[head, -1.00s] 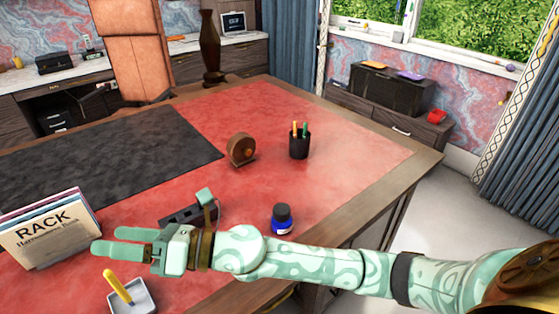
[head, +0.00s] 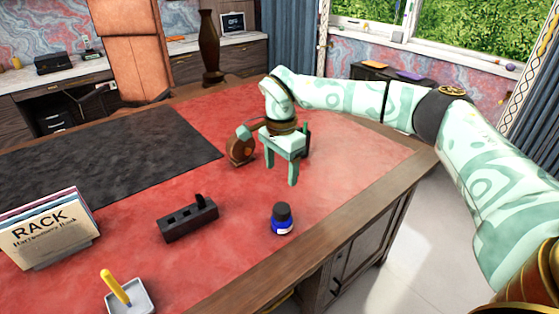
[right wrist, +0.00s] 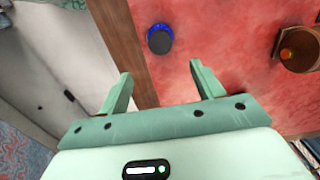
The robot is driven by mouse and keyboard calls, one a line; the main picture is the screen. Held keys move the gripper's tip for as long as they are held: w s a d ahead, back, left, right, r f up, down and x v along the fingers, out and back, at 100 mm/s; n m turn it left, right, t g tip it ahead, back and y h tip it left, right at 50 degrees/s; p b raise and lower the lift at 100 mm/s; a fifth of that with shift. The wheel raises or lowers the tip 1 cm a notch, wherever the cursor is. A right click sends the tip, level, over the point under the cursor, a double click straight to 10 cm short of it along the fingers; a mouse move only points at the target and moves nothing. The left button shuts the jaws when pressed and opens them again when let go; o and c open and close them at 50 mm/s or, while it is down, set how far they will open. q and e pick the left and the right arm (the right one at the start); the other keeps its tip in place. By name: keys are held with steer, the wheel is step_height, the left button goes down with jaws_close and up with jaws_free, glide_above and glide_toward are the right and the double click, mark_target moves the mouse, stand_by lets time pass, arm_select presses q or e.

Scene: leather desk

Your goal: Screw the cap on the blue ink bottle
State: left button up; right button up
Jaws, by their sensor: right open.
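The blue ink bottle (head: 281,229) stands upright on the red leather near the desk's front edge. Its black cap (head: 282,211) sits on top; I cannot tell how tight it is. In the right wrist view the dark cap (right wrist: 160,41) shows with blue glass around it, beyond the fingertips. My right gripper (head: 281,170) is open and empty, pointing down above the desk, behind the bottle and apart from it. Its two spread fingers (right wrist: 161,73) also show in the right wrist view. My left gripper is out of view.
A round brown wooden object (head: 240,149) stands just left of my right gripper, and a dark pen cup (head: 304,141) is mostly hidden behind it. A black slotted block (head: 188,222), a tray with a yellow-handled item (head: 143,297) and books (head: 45,235) are left. Leather around the bottle is clear.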

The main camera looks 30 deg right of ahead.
mark_target(280, 209)
step_height(280, 209, down, 14)
steer(key=b, duration=0.4)
steer(key=shift+r, duration=0.1)
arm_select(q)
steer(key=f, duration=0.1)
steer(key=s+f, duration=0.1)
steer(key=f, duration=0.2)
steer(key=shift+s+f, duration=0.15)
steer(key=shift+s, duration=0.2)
arm_select(e)
steer(key=shift+a, duration=0.1)
steer(key=c, duration=1)
